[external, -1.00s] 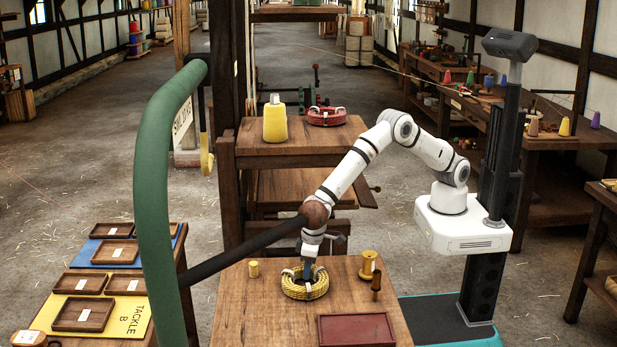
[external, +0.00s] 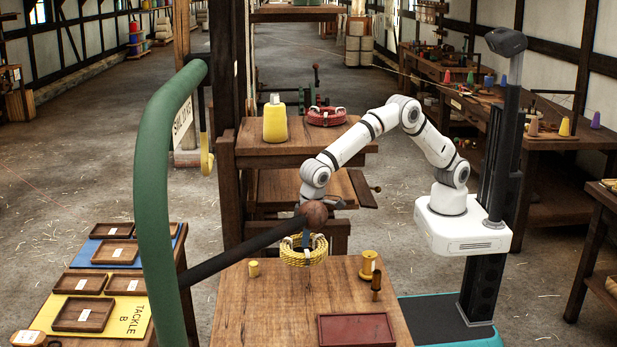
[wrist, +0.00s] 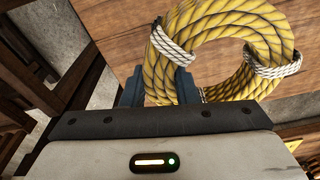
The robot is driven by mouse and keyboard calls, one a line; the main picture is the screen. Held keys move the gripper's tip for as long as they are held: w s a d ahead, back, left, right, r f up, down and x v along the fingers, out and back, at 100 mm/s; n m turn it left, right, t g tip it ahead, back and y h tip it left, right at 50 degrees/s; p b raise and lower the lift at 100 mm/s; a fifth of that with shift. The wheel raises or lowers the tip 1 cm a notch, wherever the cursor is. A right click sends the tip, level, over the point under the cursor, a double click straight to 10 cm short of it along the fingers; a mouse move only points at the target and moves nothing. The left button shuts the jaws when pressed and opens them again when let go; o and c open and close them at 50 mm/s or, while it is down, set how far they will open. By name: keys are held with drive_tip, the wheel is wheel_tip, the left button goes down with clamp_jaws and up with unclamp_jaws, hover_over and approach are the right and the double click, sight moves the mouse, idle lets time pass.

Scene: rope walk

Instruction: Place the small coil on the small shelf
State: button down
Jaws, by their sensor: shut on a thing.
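A yellow rope coil (external: 295,258) with white ties hangs from my gripper (external: 304,239), raised above the wooden table. In the wrist view the blue fingers of my gripper (wrist: 158,84) are closed across the near-left side of the yellow coil (wrist: 270,45), by a white tie. A red coil (external: 326,117) with white ties lies on the upper board of the wooden shelf stand (external: 280,150), behind my arm. A lower board (external: 290,190) of the stand is partly hidden by my arm. I cannot tell which board is the small shelf.
The table (external: 260,310) holds a red tray (external: 356,330), a yellow spool (external: 368,265), a small yellow cylinder (external: 254,268) and a dark peg (external: 376,286). A green curved post (external: 152,200) and dark bar (external: 245,250) stand at left.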

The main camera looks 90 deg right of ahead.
drive_tip(key=shift+m, duration=0.3)
drive_tip(key=d+r+p, duration=0.2)
drive_tip(key=d+r, duration=0.4)
drive_tip(key=r, duration=0.4)
drive_tip(key=d+r+p, duration=0.3)
drive_tip(key=d+r, duration=0.3)
drive_tip(key=r, duration=0.5)
drive_tip(key=s+d+r+p, duration=0.1)
drive_tip(key=d+r+p, duration=0.2)
drive_tip(key=d+r, duration=0.3)
drive_tip(key=shift+d+r, duration=0.2)
drive_tip(key=shift+r, duration=2.4)
drive_tip(key=s+d+r+p, duration=0.3)
drive_tip(key=s+d+r, duration=0.2)
drive_tip(key=s+d, duration=0.6)
drive_tip(key=shift+m, duration=0.3)
drive_tip(key=f, duration=0.3)
drive_tip(key=d+f+p, duration=0.1)
drive_tip(key=f, duration=0.6)
drive_tip(key=shift+d+f+p, duration=0.1)
drive_tip(key=shift+d+p, duration=0.2)
